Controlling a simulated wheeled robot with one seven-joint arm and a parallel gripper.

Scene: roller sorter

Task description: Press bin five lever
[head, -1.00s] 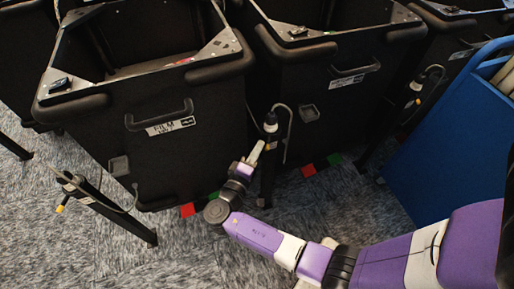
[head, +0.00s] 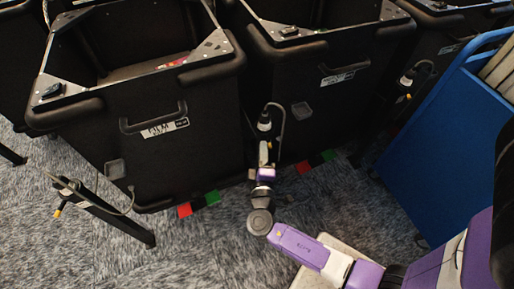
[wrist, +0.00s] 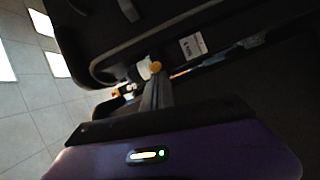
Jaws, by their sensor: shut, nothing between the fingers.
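A post-mounted lever unit (head: 265,121) with a dark and white body and a curved cable stands between two black bins. Its yellow tip (wrist: 156,67) shows in the wrist view just beyond my fingers. My gripper (head: 264,148) is shut and empty, pointing at this unit from just in front of it. In the wrist view my gripper (wrist: 156,90) lines up with the yellow tip; I cannot tell whether they touch. The lower part of the post is hidden behind my arm. No label that I can read says five.
A black bin (head: 165,155) with a label stands at left, another black bin (head: 325,110) at right. A second lever post (head: 95,205) stands front left and another unit (head: 408,80) right. A blue panel (head: 440,150) blocks the right side. Carpet is free in front.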

